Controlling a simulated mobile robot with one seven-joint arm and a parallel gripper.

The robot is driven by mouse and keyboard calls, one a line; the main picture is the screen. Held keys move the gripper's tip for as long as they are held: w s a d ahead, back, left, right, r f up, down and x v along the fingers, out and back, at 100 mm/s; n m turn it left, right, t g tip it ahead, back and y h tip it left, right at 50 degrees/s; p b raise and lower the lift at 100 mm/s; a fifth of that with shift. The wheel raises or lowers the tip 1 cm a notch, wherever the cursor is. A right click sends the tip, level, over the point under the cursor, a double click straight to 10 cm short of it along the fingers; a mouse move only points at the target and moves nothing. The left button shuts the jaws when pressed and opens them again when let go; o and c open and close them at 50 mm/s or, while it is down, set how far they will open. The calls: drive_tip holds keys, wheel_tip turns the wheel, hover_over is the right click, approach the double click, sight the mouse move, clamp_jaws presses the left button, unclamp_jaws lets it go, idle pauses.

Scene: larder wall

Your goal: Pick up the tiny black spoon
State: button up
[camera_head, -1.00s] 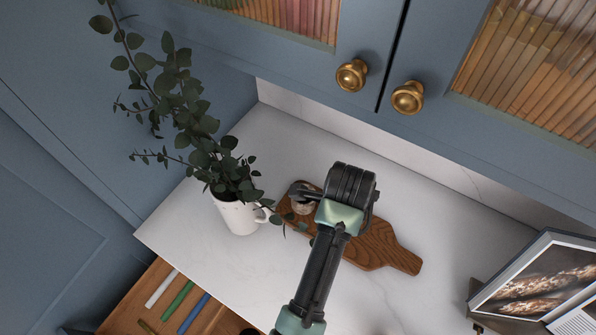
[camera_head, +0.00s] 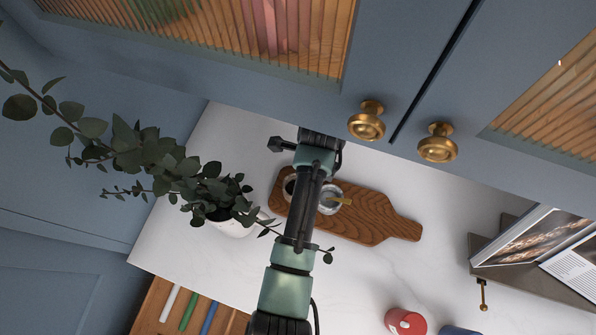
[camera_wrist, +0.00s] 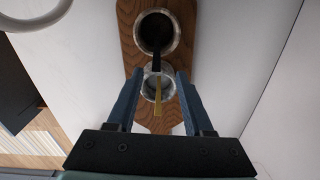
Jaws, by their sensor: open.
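A small dark, thin stem, which looks like the black spoon (camera_wrist: 156,61), stands out of a round dark-filled jar (camera_wrist: 157,32) in the wrist view. A brass-coloured strip (camera_wrist: 158,97) continues in line below it, across a glass jar (camera_wrist: 149,86); I cannot tell whether the two are one piece. In the head view the brass strip (camera_head: 341,200) shows over the glass jar beside my arm. My gripper (camera_wrist: 160,72) is open, its two blue fingers on either side of the glass jar and strip, with nothing visibly held. The spoon's bowl is hidden.
The jars stand on a wooden board (camera_head: 375,226) on a white counter. Cabinet doors with brass knobs (camera_head: 367,121) overhang the back. A red lidded container (camera_head: 405,322) and an open book (camera_head: 530,245) are to the right.

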drive_tip(key=shift+s+d+f+p, duration=0.1)
drive_tip(key=shift+s+f+p, duration=0.25)
drive_tip(key=shift+f, duration=0.25)
drive_tip(key=shift+f+p, duration=0.45)
drive_tip(key=shift+f, duration=1.8)
clamp_jaws()
